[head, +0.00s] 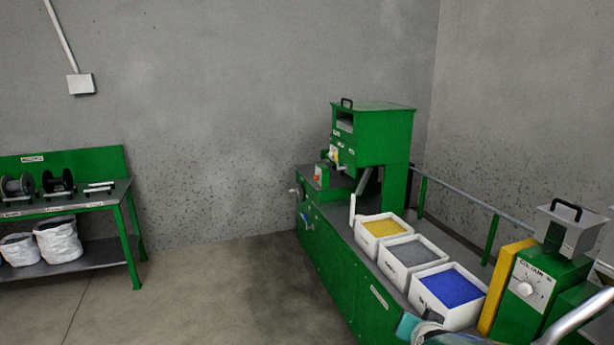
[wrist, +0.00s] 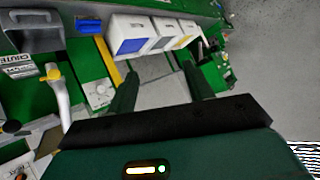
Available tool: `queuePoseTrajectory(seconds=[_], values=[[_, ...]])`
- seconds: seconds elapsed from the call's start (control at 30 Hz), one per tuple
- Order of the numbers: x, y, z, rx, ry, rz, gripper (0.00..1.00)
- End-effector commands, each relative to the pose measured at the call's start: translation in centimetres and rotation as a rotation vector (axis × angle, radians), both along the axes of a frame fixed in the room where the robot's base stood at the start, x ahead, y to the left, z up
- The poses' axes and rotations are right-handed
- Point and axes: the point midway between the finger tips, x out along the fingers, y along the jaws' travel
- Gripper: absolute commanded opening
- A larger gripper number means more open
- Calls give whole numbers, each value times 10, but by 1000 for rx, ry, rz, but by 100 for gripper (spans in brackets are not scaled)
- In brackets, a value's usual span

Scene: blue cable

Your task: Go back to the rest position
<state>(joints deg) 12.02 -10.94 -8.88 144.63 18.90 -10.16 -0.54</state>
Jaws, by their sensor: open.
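My gripper (wrist: 158,78) shows in the wrist view, with two dark green fingers spread apart. Nothing is between the fingers; grey floor or bench surface shows through the gap. The fingers point toward a row of three white bins. The blue-filled bin (wrist: 132,45) is at left, the grey-filled bin (wrist: 163,42) in the middle and the yellow-filled bin (wrist: 186,42) at right. In the head view the same bins stand on the green bench: yellow (head: 383,228), grey (head: 411,250) and blue (head: 448,287). The fingers are not clearly visible there. No blue cable can be made out.
A green machine (head: 372,140) stands on the bench's far end. A colour unit with a dial (head: 526,289) and a yellow panel (head: 502,287) stand beside the blue bin. A green table (head: 70,195) with spools is at left. The floor (head: 215,290) between is clear.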

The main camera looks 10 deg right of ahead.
Motion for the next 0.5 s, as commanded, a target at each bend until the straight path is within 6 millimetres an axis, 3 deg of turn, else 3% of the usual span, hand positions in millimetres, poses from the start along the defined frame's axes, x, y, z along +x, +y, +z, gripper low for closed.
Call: queuePoseTrajectory(seconds=[0.03, 0.2, 0.33, 0.5], values=[[-2, 27, 14, 14, 25, 86, 52], [-35, 104, 42, 19, 176, 343, 52], [-79, 145, 60, -22, 311, 501, 52], [-132, 168, 73, -88, 459, 611, 52]])
